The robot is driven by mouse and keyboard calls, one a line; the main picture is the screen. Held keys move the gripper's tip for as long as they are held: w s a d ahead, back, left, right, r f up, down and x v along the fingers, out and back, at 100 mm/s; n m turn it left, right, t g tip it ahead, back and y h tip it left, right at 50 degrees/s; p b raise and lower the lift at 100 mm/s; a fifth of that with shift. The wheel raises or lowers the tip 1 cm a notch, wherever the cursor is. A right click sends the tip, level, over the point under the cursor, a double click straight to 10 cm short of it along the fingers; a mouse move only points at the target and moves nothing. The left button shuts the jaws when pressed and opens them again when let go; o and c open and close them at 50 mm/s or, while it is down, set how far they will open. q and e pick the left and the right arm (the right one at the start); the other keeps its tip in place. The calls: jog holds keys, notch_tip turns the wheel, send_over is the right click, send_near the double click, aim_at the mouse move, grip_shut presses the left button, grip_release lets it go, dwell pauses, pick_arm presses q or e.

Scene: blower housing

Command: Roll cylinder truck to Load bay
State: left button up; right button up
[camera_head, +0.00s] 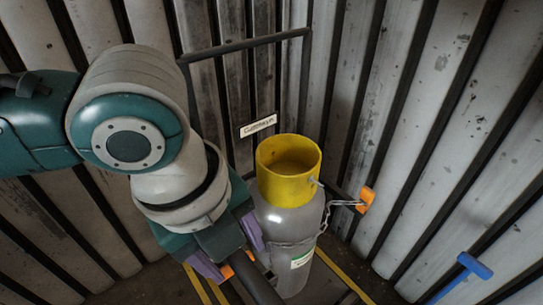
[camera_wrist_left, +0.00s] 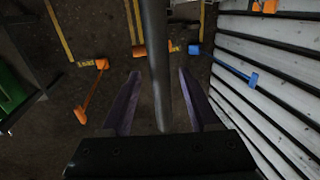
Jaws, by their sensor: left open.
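The cylinder truck's dark tube frame (camera_head: 245,46) stands against the corrugated wall in the head view. My left gripper (camera_head: 230,258) is low in front of the truck, left of the cylinder. In the left wrist view its purple fingers (camera_wrist_left: 155,80) are open, one on each side of a dark bar (camera_wrist_left: 156,50). Whether they touch the bar is unclear. My right gripper is not in view.
Corrugated walls (camera_head: 400,130) close in behind and at the right. An orange-ended piece (camera_head: 367,200) sticks out right of the cylinder. A blue T-shaped piece (camera_head: 472,266) is at lower right. Yellow floor lines (camera_wrist_left: 60,30) and orange pieces (camera_wrist_left: 90,92) show on the dark floor.

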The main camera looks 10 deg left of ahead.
pick_arm(q)
grip_shut()
dwell(0.3)
dwell(1.1)
